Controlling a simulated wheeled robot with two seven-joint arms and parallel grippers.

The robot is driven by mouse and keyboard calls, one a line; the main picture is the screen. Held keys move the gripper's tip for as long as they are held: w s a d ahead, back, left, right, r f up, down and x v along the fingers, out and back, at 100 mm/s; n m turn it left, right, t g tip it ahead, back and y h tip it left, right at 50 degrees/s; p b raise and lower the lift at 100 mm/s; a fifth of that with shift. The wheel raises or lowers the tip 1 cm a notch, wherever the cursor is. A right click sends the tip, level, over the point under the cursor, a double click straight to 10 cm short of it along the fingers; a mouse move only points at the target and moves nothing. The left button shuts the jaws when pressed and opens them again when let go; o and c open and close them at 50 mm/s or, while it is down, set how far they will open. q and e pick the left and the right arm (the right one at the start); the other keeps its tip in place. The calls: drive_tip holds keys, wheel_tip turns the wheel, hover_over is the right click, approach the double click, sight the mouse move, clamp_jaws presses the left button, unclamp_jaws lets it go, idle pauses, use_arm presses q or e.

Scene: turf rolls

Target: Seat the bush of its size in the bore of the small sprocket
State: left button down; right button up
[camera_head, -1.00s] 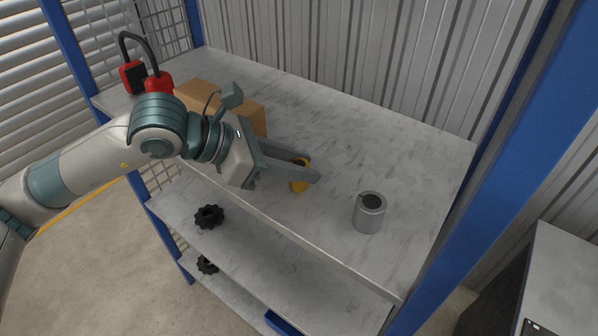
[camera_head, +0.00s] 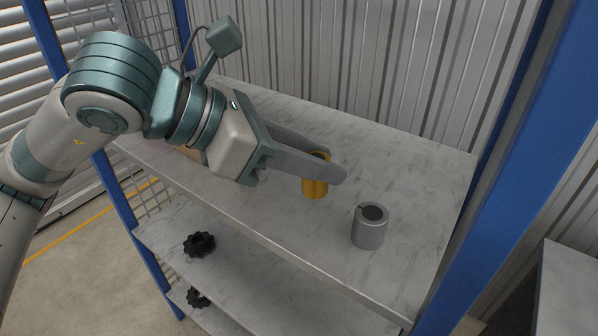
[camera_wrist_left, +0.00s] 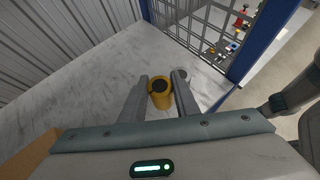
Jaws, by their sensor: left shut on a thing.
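My left gripper (camera_head: 335,165) is shut on a yellow bush (camera_head: 315,190), which stands upright between the two long fingers. In the left wrist view the yellow bush (camera_wrist_left: 161,100) shows its dark open top between the fingers. Whether its base clears the top shelf is hard to tell. A larger grey bush (camera_head: 370,230) stands upright on the shelf, to the right and apart from the gripper. A black toothed sprocket (camera_head: 199,244) lies on the middle shelf, and another black sprocket (camera_head: 197,298) lies lower down. Their bores are too small to make out. My right gripper is not in view.
The marbled top shelf (camera_head: 420,200) has free room around and behind the grey bush. A cardboard box (camera_wrist_left: 30,160) is near the gripper, mostly hidden by my arm in the head view. Blue posts (camera_head: 480,190) bound the rack. A grey cabinet (camera_head: 570,290) stands at right.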

use_arm(q)
drive_tip(key=shift+s+d+r+b, duration=0.3)
drive_tip(key=shift+s+r, duration=0.15)
drive_tip(key=shift+s, duration=0.2)
drive_tip(key=shift+s+d+r+b, duration=0.15)
drive_tip(key=shift+s+d+r, duration=0.2)
drive_tip(key=shift+s, duration=0.3)
drive_tip(key=shift+s+d+r+b, duration=0.25)
drive_tip(key=shift+s+r, duration=0.25)
drive_tip(key=shift+s, duration=0.15)
drive_tip(key=shift+a, duration=0.1)
